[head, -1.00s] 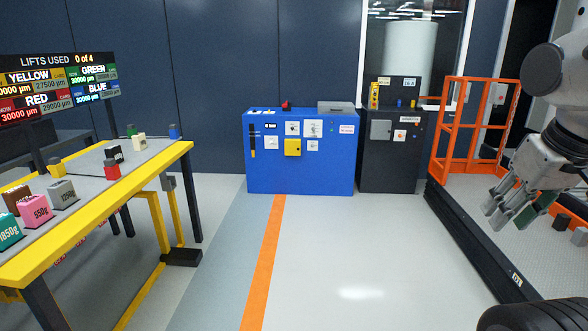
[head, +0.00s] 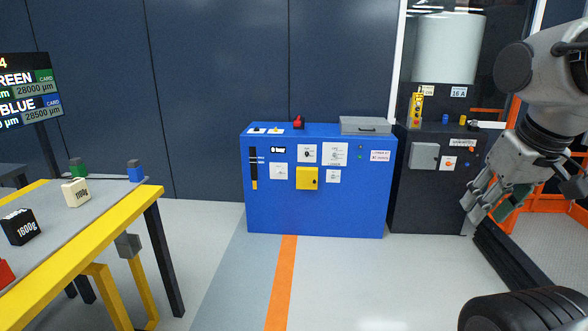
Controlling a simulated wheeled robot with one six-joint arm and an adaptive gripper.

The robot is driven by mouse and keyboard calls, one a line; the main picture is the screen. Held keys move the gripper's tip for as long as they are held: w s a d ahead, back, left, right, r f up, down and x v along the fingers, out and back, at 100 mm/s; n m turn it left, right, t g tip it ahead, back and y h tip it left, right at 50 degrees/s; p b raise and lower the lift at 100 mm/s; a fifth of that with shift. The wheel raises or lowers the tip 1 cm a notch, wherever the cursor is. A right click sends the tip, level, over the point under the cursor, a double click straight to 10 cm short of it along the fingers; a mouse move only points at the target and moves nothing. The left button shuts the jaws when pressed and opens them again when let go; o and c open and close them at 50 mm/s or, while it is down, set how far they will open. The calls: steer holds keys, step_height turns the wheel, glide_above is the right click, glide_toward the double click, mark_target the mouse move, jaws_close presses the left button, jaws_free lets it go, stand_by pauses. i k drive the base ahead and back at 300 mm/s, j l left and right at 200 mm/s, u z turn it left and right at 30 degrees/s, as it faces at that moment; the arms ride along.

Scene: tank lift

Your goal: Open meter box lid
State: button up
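No box carries a readable meter label, so I cannot tell for certain which one is the meter box. A flat grey lidded case (head: 366,126) lies closed on top of the blue cabinet (head: 270,212). A small yellow box (head: 307,178) is on the cabinet's front, its door shut. A grey box (head: 425,156) on the front of the dark cabinet (head: 415,205) is also shut. My gripper (head: 484,208) hangs at the right, nearer to me than the cabinets, its fingers apart and empty. It touches none of these boxes.
A yellow-edged table (head: 105,235) with labelled weights stands at the left. An orange railing (head: 548,228) and a dark platform edge (head: 510,262) are at the right. The floor (head: 370,280) before the blue cabinet is clear, with an orange stripe (head: 282,270).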

mark_target(365, 124)
steer(key=i, duration=1.9)
steer(key=i+j+z, duration=0.1)
steer(key=i+z, duration=0.2)
steer(key=i, duration=0.15)
steer(key=i+j+z, duration=0.15)
steer(key=i+z, duration=0.15)
steer(key=i, duration=0.2)
steer(key=i+j+z, duration=0.3)
steer(key=i, duration=0.15)
